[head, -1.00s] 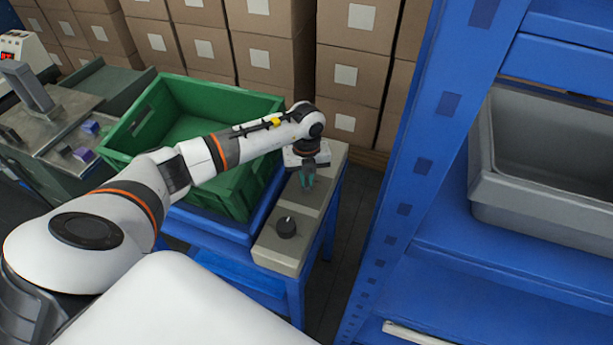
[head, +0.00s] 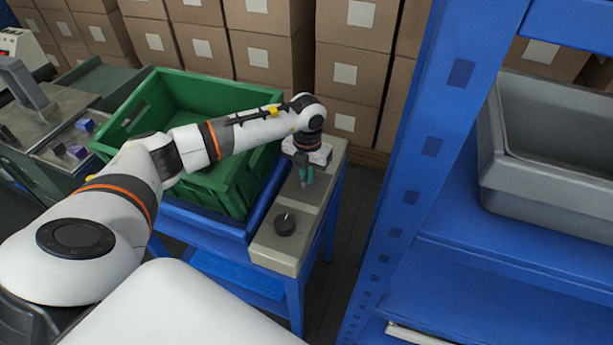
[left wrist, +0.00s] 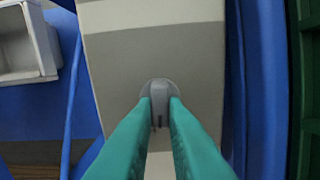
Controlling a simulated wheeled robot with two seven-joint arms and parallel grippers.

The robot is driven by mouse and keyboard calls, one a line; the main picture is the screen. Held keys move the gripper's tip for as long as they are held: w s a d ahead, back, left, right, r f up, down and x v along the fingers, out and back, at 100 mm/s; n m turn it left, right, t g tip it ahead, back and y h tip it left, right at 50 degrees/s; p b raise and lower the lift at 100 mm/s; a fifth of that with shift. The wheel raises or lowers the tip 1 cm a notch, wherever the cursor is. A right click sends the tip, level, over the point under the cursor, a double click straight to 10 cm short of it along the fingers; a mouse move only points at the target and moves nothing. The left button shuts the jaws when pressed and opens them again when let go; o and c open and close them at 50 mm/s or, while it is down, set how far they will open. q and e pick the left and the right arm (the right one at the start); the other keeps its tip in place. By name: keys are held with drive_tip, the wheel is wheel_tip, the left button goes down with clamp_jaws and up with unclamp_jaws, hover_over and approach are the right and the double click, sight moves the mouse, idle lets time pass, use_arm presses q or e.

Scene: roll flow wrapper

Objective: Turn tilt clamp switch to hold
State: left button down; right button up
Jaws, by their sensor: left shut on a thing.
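My left gripper (head: 306,178) points down over the far part of a beige control box (head: 281,249). In the left wrist view its teal fingers (left wrist: 160,112) are shut on a small grey switch lever (left wrist: 158,91) on a round base, set in the box's grey panel. In the head view the gripper hides that switch. A round black knob (head: 285,224) with a light mark sits apart on the near part of the box. Neither switch carries a label that I can read. My right gripper is not in view.
A green crate (head: 222,183) stands on a blue stand left of the box. A blue rack (head: 420,150) with a grey bin (head: 535,190) is close on the right. Cartons (head: 352,60) are stacked behind. A narrow strip of floor lies between box and rack.

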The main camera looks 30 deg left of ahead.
use_arm(q)
drive_tip(key=m+b, duration=0.2)
drive_tip(key=m, duration=0.2)
drive_tip(key=shift+d+m, duration=0.1)
drive_tip(key=shift+m, duration=0.3)
idle(0.4)
drive_tip(key=c, duration=1.5)
unclamp_jaws()
drive_tip(key=shift+o, duration=0.2)
wheel_tip(320, 180, up, 12)
drive_tip(key=b, duration=0.1)
